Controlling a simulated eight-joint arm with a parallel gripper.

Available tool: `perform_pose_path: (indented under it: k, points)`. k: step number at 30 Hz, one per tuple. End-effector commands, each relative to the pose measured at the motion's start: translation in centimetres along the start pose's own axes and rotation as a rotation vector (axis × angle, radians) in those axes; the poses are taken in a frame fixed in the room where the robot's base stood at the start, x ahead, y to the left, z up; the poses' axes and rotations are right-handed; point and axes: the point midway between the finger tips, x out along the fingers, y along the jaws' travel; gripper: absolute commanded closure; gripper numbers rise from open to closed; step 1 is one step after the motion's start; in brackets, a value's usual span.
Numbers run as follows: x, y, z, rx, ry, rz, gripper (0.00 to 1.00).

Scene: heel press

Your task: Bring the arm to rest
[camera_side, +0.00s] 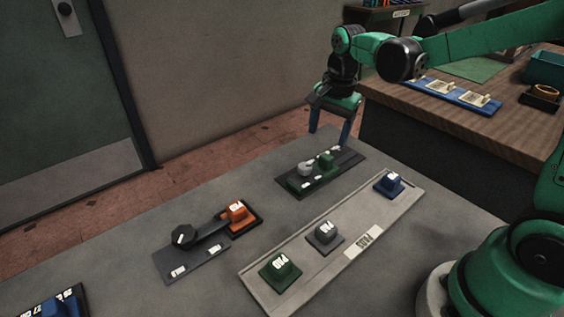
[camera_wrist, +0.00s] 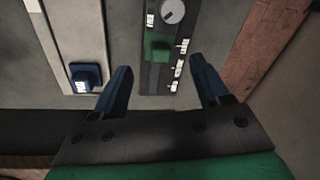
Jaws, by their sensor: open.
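My gripper (camera_side: 328,137) hangs fingers-down near the far end of the grey table, beyond a dark panel (camera_side: 347,161). Its two blue fingers are spread apart with nothing between them. The panel carries a grey round knob (camera_side: 305,168) and a green block (camera_side: 325,160). In the wrist view the gripper (camera_wrist: 160,62) is open, with the green block (camera_wrist: 157,46) and knob (camera_wrist: 172,11) seen ahead of the fingertips. The fingers look clear of the panel, though their exact height is hard to tell.
A light tray (camera_side: 345,223) holds a green pad (camera_side: 280,270), a grey pad (camera_side: 324,235) and a blue pad (camera_side: 389,183). Left of it is a press-like fixture (camera_side: 190,260) with an orange block (camera_side: 236,212) and black knob (camera_side: 184,236). A wooden bench (camera_side: 440,115) stands right of my gripper.

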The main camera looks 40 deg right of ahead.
Motion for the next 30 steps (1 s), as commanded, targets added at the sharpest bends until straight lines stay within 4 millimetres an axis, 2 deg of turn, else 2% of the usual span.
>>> perform_pose_path:
  k: [3,6,12,15,21,30]
  points:
    - [-2.2,1.3,2.0,-0.283,0.059,-0.099,0.32]
    - [-3.4,2.4,3.6,-0.527,0.127,-0.174,0.32]
    - [-4.3,4.6,6.1,-0.954,0.289,-0.282,0.32]
    - [-4.2,5.3,6.9,-1.097,0.356,-0.310,0.32]
    - [-4.1,5.8,7.4,-1.220,0.419,-0.328,0.32]
    - [-4.1,5.8,7.4,-1.225,0.421,-0.328,0.32]
